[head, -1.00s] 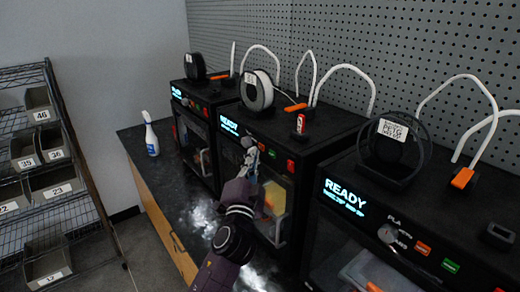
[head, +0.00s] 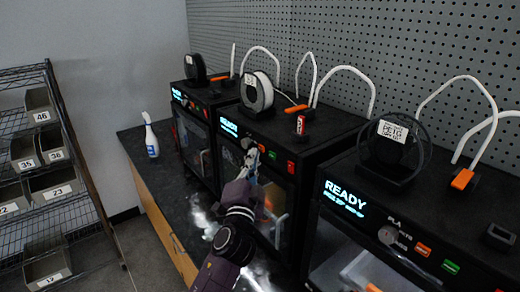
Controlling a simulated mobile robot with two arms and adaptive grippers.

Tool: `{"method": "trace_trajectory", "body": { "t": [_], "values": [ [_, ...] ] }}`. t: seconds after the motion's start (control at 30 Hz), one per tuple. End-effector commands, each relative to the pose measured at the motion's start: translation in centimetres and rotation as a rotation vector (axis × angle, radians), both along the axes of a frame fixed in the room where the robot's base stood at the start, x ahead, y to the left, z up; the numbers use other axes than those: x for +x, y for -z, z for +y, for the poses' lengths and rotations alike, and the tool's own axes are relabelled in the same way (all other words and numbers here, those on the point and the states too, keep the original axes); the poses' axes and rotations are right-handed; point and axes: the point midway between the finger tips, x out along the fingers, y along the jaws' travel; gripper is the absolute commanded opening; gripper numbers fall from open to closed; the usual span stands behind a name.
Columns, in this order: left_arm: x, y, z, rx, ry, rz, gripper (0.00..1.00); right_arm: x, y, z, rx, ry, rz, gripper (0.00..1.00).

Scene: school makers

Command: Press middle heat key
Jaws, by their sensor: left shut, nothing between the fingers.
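The middle printer (head: 310,143) is a black box whose lit screen (head: 228,127) reads READY. Its front panel has a small orange-red key (head: 262,148), a green key (head: 272,155) and a red key (head: 291,167), beside a round knob (head: 246,143). The key labels are too small to read. My left gripper (head: 252,156) is shut and empty, with its tip in front of this panel just below the knob and left of the keys. I cannot tell whether it touches the panel. My right gripper is not in view.
Similar printers stand on the left (head: 201,96) and at the near right (head: 345,240). Filament spools (head: 257,92) and white tubes are on top. A spray bottle (head: 151,138) stands on the dark counter (head: 187,195). A wire rack with bins (head: 42,105) is at the left.

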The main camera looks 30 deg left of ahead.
Motion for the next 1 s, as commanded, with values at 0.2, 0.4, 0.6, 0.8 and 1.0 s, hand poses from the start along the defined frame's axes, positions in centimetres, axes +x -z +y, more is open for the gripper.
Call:
{"method": "trace_trajectory", "body": {
  "t": [0.2, 0.4, 0.6, 0.8, 1.0],
  "values": [
    [0.00, 0.01, 0.01, 0.000, 0.000, 0.000, 0.00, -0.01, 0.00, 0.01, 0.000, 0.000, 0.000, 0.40],
    [0.14, 0.03, -0.06, 0.000, 0.000, 0.000, 0.00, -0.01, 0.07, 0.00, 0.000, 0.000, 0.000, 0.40],
    [0.76, -0.02, -0.34, -0.001, 0.000, 0.000, 0.00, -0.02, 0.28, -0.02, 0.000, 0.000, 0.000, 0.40],
    [0.84, -0.07, -0.39, -0.001, 0.001, -0.001, 0.00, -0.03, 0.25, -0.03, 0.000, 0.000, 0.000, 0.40],
    [0.73, -0.07, -0.35, -0.001, 0.001, -0.001, 0.00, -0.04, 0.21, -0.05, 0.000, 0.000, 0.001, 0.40]
  ]
}}
